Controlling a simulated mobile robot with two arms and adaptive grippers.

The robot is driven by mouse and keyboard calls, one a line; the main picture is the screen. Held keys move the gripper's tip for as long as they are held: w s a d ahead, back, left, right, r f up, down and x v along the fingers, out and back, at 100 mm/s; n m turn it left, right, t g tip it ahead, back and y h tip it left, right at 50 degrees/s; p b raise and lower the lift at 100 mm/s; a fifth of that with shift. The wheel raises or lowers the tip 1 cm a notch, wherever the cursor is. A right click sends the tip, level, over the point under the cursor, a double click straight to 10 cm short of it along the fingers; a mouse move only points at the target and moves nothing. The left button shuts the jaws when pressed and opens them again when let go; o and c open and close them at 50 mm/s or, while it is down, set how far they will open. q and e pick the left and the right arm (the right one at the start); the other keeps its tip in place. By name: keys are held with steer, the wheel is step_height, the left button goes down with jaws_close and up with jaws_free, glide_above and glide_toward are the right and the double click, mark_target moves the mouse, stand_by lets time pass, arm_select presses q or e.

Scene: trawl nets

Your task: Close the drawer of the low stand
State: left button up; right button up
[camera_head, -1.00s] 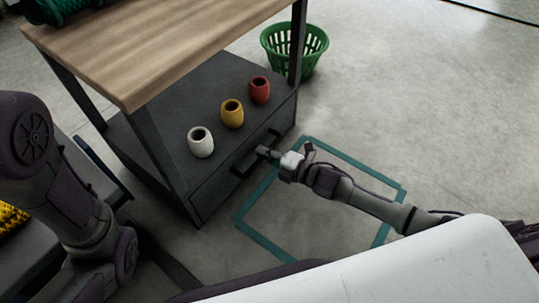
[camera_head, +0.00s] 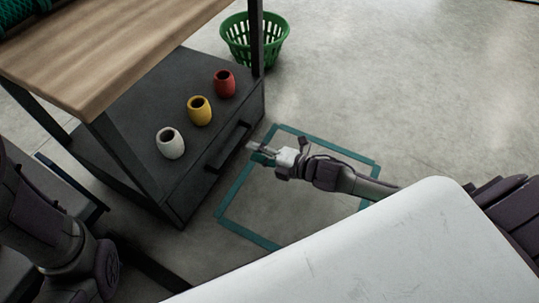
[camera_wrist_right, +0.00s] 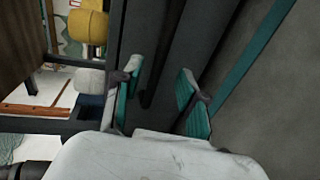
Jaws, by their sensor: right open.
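The low dark grey stand (camera_head: 105,148) has a drawer (camera_head: 205,178) in its right-hand face, with a dark bar handle (camera_head: 228,147). The drawer front looks about flush with the stand; I cannot tell whether a small gap is left. My right gripper (camera_head: 257,152) is open and empty, just right of the handle and apart from it. In the right wrist view its teal-padded fingers (camera_wrist_right: 161,95) are spread in front of the dark stand front, with a dark bar (camera_wrist_right: 160,55) beyond. My left gripper is out of view.
White (camera_head: 170,143), yellow (camera_head: 199,110) and red (camera_head: 225,84) pots stand on the stand's lower top, under a wooden tabletop (camera_head: 110,45). A green basket (camera_head: 254,40) is behind.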

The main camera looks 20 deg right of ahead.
steer(key=v, duration=0.5)
stand_by(0.5)
